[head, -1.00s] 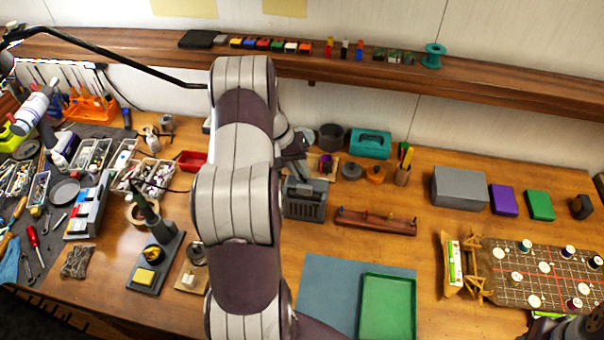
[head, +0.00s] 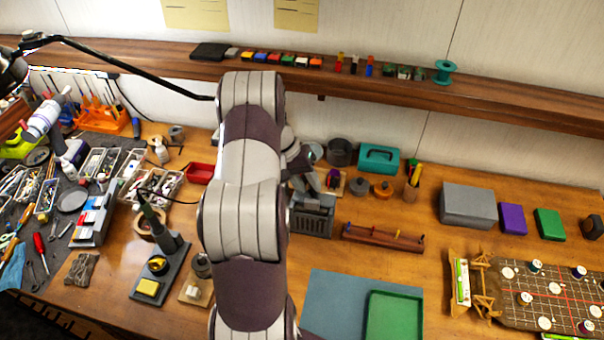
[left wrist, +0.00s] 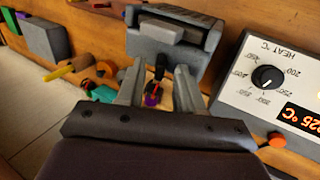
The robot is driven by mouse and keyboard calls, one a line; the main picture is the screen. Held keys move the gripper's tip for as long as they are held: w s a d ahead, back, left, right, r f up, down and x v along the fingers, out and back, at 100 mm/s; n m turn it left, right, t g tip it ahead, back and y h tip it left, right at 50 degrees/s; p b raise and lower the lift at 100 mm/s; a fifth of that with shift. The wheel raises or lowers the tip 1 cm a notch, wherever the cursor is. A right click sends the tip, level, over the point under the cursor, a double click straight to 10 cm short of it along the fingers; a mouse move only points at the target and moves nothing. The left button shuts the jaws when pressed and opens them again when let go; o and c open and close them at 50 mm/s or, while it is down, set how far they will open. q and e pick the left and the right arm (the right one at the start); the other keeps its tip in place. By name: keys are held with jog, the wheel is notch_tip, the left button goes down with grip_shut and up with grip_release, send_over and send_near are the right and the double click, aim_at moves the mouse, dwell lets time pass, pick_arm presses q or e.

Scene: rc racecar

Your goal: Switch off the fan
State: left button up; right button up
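A grey box with a slotted front (head: 312,222) stands on the bench in the middle of the head view; it may be the fan. A grey box-shaped body also shows at the top of the left wrist view (left wrist: 165,45). My left gripper (head: 312,180) is behind my arm, just above and behind the slotted box, and partly hidden. In the left wrist view my left gripper (left wrist: 159,82) has its two fingers apart. A small dark part with red and purple (left wrist: 153,92) shows between them; contact cannot be told. No fan switch is clearly visible. My right gripper is not seen.
A white heat unit (left wrist: 270,85) with a knob and lit display is at the right of the left wrist view. A teal case (head: 380,158), a wooden rack (head: 382,237) and a green tray (head: 394,315) are near the slotted box. Bare bench lies right of the rack.

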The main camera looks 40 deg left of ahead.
aim_at(310, 186)
pick_arm(q)
jog(key=v, duration=0.3)
jog(key=shift+a+r+p, duration=0.1)
jog(key=shift+r+p, duration=0.2)
jog(key=p+v, duration=0.8)
jog(key=shift+s+a+r, duration=0.15)
jog(key=shift+s+r, duration=0.05)
jog(key=shift+r, duration=0.05)
